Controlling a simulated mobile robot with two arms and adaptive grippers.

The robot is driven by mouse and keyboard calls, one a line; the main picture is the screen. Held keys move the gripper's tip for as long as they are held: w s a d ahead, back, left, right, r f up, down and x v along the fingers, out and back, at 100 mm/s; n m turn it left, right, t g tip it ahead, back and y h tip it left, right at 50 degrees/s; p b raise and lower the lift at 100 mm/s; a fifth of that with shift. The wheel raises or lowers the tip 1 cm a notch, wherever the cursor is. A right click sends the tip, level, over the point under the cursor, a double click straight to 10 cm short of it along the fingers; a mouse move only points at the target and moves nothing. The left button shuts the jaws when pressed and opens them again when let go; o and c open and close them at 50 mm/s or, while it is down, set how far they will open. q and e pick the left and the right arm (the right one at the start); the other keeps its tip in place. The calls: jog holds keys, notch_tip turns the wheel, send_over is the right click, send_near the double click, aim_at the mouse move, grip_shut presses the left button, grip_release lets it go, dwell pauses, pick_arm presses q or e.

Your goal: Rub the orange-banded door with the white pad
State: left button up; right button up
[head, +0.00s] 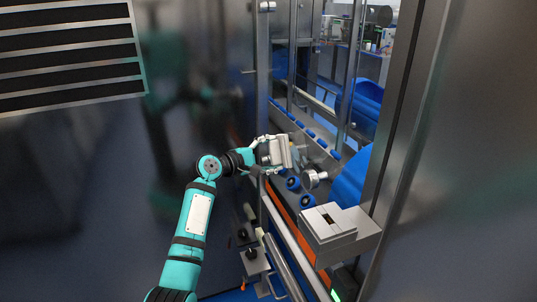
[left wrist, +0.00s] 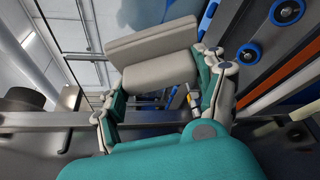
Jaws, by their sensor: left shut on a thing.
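My left gripper (head: 270,153) is shut on the white pad (head: 284,152), an off-white block held upright in front of the machine opening. In the left wrist view the pad (left wrist: 150,38) is a pale flat slab, with a thicker pale part between the fingers of the gripper (left wrist: 160,80). An orange band (head: 283,204) runs slantwise below and right of the gripper; it also shows at the right of the left wrist view (left wrist: 285,84). How far the banded door extends is unclear. I see no clear contact between pad and door. My right gripper is out of view.
A grey metal box (head: 329,222) juts out right of the orange band. A round metal knob (head: 313,179) and blue rollers (head: 293,183) are close right of the pad. Steel posts (head: 293,55) frame the opening. A slatted vent (head: 68,50) is at upper left.

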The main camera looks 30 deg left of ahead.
pick_arm(q)
jog(key=shift+w+d, duration=0.2)
jog(key=shift+w, duration=0.05)
